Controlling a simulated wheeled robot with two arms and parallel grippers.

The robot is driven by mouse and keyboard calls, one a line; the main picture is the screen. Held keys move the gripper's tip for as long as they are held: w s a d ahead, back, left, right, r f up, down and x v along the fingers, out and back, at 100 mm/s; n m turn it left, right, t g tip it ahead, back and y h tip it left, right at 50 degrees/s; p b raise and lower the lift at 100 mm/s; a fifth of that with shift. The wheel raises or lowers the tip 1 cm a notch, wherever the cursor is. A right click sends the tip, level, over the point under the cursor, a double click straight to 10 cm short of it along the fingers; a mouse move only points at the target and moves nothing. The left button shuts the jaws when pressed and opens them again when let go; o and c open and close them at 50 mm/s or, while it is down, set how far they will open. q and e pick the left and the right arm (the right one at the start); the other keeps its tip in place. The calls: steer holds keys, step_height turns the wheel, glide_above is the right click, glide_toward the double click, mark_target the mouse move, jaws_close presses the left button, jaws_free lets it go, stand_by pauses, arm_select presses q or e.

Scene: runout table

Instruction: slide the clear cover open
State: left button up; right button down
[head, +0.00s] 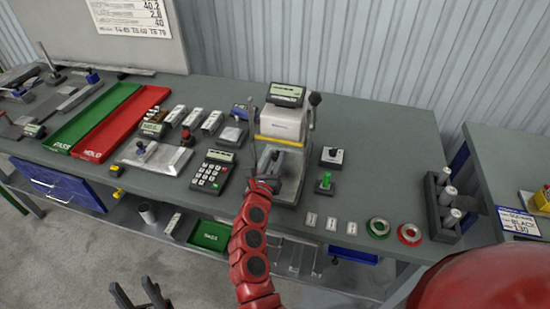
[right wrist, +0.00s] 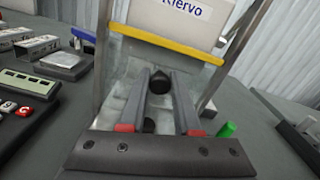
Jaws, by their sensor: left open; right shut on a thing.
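A test machine (head: 283,122) with a white head and a small display stands near the middle of the bench. Its clear cover (right wrist: 123,70) is a see-through panel below a yellow strip (right wrist: 165,44), with a dark round knob (right wrist: 160,82) on it. The yellow strip also shows in the head view (head: 277,141). My right gripper (right wrist: 160,85) is at the front of the machine, its fingers closed on either side of the knob. In the head view the right gripper (head: 269,160) hides part of the cover. My left gripper (head: 139,296) is open and empty, low in front of the bench.
A calculator (head: 212,171) stands left of the machine. A green button (head: 325,182) and a small switch box (head: 332,156) stand to its right. Red and green trays (head: 122,120) lie further left. A dark rack with cylinders (head: 444,207) stands at the right end.

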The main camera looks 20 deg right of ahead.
mark_target(275, 156)
steer(key=shift+r, duration=0.15)
step_height(275, 156, up, 12)
steer(key=p, duration=0.4)
steer(key=shift+r+p, duration=0.2)
steer(key=shift+p, duration=0.1)
steer(key=c, duration=0.6)
jaws_free()
steer(key=b+v, duration=0.6)
steer(key=v, duration=1.1)
steer(key=shift+s+a, duration=0.2)
